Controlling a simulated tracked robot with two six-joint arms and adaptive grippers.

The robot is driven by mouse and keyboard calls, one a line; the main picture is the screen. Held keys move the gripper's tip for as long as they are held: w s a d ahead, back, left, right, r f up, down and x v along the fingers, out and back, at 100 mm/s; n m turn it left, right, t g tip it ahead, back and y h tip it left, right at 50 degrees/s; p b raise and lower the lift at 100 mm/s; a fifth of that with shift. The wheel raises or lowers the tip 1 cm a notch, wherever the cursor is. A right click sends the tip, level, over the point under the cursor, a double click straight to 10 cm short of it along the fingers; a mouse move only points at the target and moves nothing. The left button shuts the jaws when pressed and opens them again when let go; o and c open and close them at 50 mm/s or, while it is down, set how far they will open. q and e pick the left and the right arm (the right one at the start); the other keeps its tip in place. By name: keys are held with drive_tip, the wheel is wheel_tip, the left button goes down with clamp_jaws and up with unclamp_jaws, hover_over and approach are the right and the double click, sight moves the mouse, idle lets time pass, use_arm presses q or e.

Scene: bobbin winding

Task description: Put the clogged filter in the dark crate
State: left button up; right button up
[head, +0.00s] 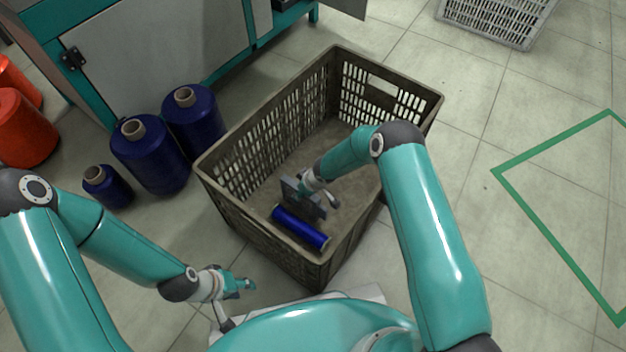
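The dark crate (268,242), brown-grey with slotted walls, stands open on the floor at the centre of the head view. A flat dark grey panel (290,190), which looks like the clogged filter, is inside it, upright and tilted near the front left wall. My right gripper (303,197) reaches down into the crate and its fingers appear closed on the panel's upper part. Whether the panel's lower edge touches the floor is unclear. My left gripper (247,285) is outside, in front of the crate's left corner, with nothing visible in it; its finger gap is unclear.
A blue bobbin (300,227) lies in the crate just in front of the panel. Several dark blue cones (150,157) stand left of the crate, orange cones (22,130) farther left. A grey machine (165,50) is behind. A light crate (497,20) and a green floor outline (548,149) lie right, with free floor between.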

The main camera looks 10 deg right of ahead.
drive_tip(key=v, duration=0.8)
drive_tip(key=shift+s+d+r, duration=0.1)
drive_tip(key=shift+s+r, duration=0.1)
drive_tip(key=shift+r, duration=0.15)
drive_tip(key=shift+r, duration=0.1)
